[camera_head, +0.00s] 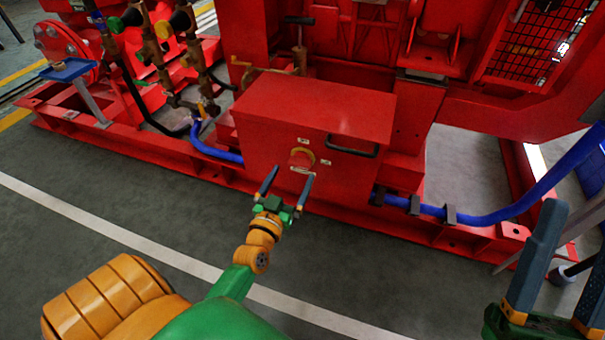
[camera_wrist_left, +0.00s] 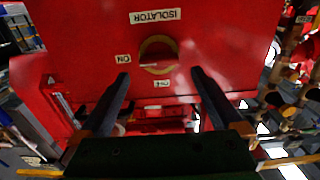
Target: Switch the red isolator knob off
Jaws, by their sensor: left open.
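The red isolator knob (camera_head: 302,158) sits in a yellow ring on the front of a red box (camera_head: 270,150). In the left wrist view, the knob (camera_wrist_left: 158,55) appears beyond my fingertips, under an upside-down "ISOLATOR" label (camera_wrist_left: 155,16). A white mark on the knob lies toward the "ON" label (camera_wrist_left: 123,59) at picture left. Another small label (camera_wrist_left: 162,83) is too small to read surely. My left gripper (camera_head: 288,178) is open and empty in front of the knob, apart from it. My right gripper (camera_head: 578,235) is open at the lower right, far from the knob.
A black handle (camera_head: 352,148) is on the box's right side. Blue hoses (camera_head: 470,215) run along the red base frame (camera_head: 130,160) on both sides of the box. Valves and pipes (camera_head: 165,50) stand at upper left. The grey floor (camera_head: 130,225) in front is clear.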

